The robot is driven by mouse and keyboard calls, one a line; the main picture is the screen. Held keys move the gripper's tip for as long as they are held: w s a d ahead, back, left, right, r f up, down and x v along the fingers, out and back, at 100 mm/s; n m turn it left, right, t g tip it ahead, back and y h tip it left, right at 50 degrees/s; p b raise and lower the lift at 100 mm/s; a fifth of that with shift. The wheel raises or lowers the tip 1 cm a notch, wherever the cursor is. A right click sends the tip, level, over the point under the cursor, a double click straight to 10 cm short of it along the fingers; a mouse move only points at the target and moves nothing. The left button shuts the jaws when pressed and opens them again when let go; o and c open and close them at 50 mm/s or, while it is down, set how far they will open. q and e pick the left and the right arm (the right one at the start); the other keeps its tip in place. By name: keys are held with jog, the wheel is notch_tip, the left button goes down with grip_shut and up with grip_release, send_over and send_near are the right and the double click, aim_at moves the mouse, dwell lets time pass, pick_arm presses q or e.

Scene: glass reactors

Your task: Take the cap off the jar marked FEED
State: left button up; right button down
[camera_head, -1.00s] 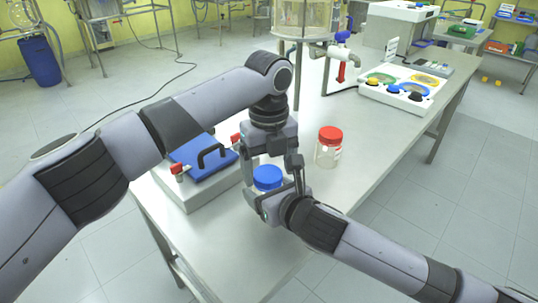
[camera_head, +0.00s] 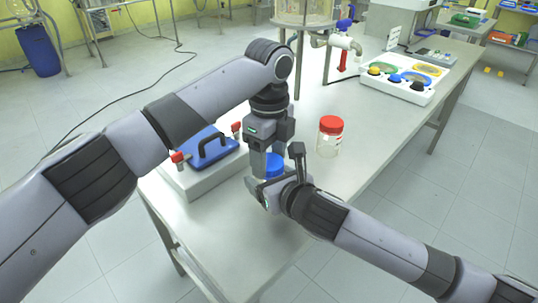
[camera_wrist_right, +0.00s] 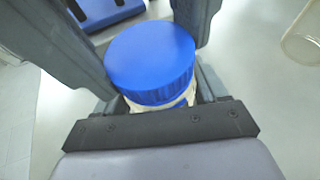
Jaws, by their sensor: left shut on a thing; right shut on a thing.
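A jar with a blue cap (camera_head: 272,169) stands at the near part of the steel table, mostly hidden by my grippers. In the right wrist view the blue cap (camera_wrist_right: 150,62) sits on the jar neck (camera_wrist_right: 186,99), whose pale edge shows beneath it. I cannot read a FEED mark. My right gripper (camera_head: 270,186) is shut around the jar below the cap. My left gripper (camera_head: 266,165) points down from above, shut on the blue cap. A second clear jar (camera_head: 327,146) with a red cap (camera_head: 331,125) stands apart to the right.
A white box with a blue lid (camera_head: 208,149), black handle and red knobs sits just left of the grippers. A valve pipe (camera_head: 340,46) and a white panel with coloured knobs (camera_head: 402,84) stand farther back. The table right of the red-capped jar is clear.

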pick_arm(q)
jog(key=n, duration=0.3)
jog(key=shift+d+r+n, duration=0.1)
jog(key=shift+d+n, duration=0.05)
jog(key=shift+n, duration=0.25)
jog(key=o, duration=1.2)
jog(key=shift+c, duration=0.2)
jog(key=shift+s+d, duration=0.1)
jog(key=shift+s, duration=0.05)
jog(key=shift+r, duration=2.35)
jog(key=shift+c, duration=0.4)
jog(key=shift+r+m, duration=0.7)
jog(key=shift+m, duration=0.5)
jog(key=m, duration=0.1)
jog(key=r+m, duration=0.1)
jog(key=m, duration=0.1)
jog(key=shift+a+r, duration=0.2)
jog(key=shift+r, duration=0.1)
jog(key=shift+f, duration=3.95)
